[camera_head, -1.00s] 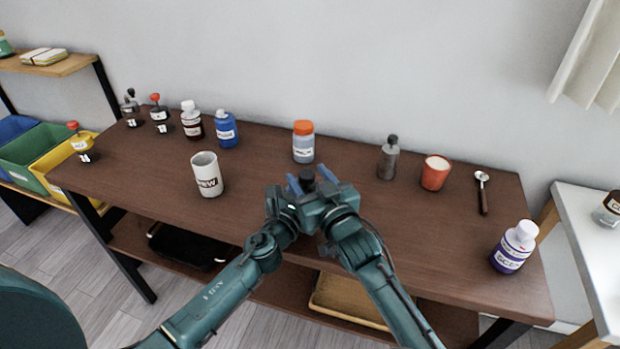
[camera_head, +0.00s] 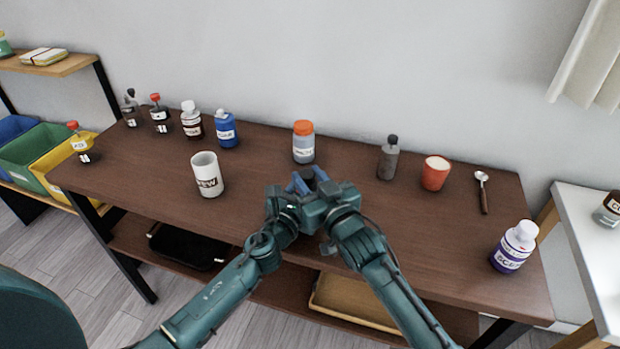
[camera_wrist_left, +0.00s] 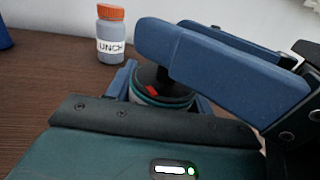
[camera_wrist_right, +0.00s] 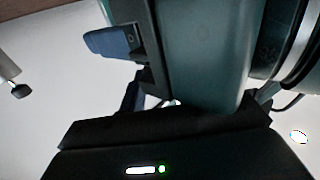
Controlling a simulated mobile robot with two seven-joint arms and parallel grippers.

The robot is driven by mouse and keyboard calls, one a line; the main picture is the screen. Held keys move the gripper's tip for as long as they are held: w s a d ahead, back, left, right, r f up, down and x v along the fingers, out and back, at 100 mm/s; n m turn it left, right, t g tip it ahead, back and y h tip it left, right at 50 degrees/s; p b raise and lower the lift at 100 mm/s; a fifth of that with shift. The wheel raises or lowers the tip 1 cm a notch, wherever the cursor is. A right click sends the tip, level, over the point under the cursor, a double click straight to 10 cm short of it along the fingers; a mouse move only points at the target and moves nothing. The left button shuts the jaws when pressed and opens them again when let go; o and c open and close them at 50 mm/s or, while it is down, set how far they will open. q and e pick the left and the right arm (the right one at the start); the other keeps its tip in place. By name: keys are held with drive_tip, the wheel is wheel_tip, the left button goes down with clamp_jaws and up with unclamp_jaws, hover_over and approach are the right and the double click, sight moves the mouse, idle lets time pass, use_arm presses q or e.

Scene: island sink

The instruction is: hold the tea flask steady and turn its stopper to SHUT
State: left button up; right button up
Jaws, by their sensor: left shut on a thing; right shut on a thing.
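The tea flask shows in the left wrist view (camera_wrist_left: 168,101) as a dark round top with a green-grey rim and a small red mark. Its body is mostly hidden behind my grippers. My left gripper (camera_wrist_left: 160,96) is shut on the flask, one blue finger on each side. My right gripper (camera_head: 309,180) comes over the top, shut on the black stopper (camera_wrist_left: 158,76). The stopper's top also shows between its fingers in the head view (camera_head: 308,174). The flask looks upright. I cannot read any SHUT marking or tell the stopper's setting.
An orange-capped jar (camera_head: 303,145) stands behind the grippers. A white mug (camera_head: 207,177) is to the left; a grey bottle (camera_head: 388,160), an orange cup (camera_head: 435,174) and a spoon (camera_head: 483,195) are to the right. Several bottles stand at the back left.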

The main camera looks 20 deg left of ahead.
use_arm(q)
drive_tip(key=shift+d, duration=0.1)
use_arm(e)
drive_tip(key=n+g+y, duration=0.2)
drive_tip(key=g, duration=0.1)
drive_tip(key=n+g+y, duration=0.1)
drive_tip(key=n+g, duration=0.1)
drive_tip(key=shift+w+r+y, duration=0.2)
drive_tip(key=shift+r+y, duration=0.05)
drive_tip(key=shift+y, duration=0.15)
use_arm(q)
drive_tip(key=shift+d, duration=0.1)
use_arm(e)
drive_tip(key=shift+w+d+f+n+g+y, duration=0.1)
drive_tip(key=shift+n+g+y, duration=0.3)
drive_tip(key=shift+n+g, duration=0.6)
drive_tip(key=shift+w+d+f+n+g+y, duration=0.1)
drive_tip(key=shift+n+g+y, duration=0.35)
drive_tip(key=shift+g, duration=0.95)
drive_tip(key=shift+n, duration=0.25)
drive_tip(key=o, duration=1)
drive_tip(key=shift+d, duration=0.1)
use_arm(q)
drive_tip(key=shift+a, duration=0.2)
use_arm(e)
drive_tip(key=shift+d, duration=0.1)
